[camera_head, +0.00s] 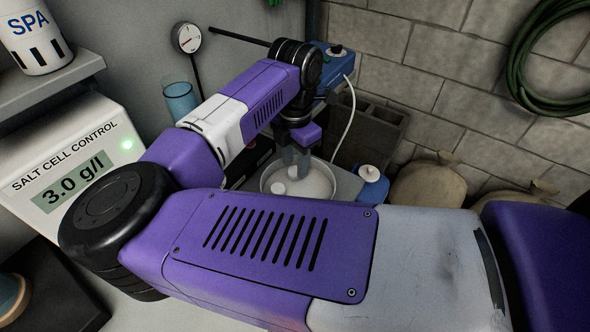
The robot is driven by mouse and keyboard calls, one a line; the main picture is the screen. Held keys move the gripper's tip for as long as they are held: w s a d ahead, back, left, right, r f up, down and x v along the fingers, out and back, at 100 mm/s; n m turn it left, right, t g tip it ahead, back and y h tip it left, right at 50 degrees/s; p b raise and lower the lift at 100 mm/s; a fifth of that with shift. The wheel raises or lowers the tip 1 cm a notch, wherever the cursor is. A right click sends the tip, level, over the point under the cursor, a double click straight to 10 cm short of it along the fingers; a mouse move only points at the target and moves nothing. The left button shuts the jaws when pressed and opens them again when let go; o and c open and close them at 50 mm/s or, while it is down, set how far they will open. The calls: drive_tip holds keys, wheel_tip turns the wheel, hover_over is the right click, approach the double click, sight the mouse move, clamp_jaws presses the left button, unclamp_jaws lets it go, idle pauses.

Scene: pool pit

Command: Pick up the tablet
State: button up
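A small white round piece (278,188), which looks like a tablet, lies inside a round pale bowl (264,180) at the picture's centre. Another white rounded shape shows beside my fingertips in the bowl, and the bowl's right part looks white too. I cannot tell whether these are separate tablets. My gripper (295,171) points down into the bowl from above, its fingertips close to the white shapes. The fingers are small and partly overlap in this view, so whether they are apart or hold anything is unclear. My own arm covers the area in front of the bowl.
A blue bottle with a white cap (371,185) stands right of the bowl. Grey hollow blocks (372,130) and tan sacks (428,183) lie behind, by the block wall. A salt cell control box (75,160) and a blue cup (180,98) are at left.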

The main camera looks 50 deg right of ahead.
drive_tip(key=shift+f, duration=0.85)
drive_tip(key=shift+c, duration=0.5)
clamp_jaws()
drive_tip(key=shift+r, duration=0.1)
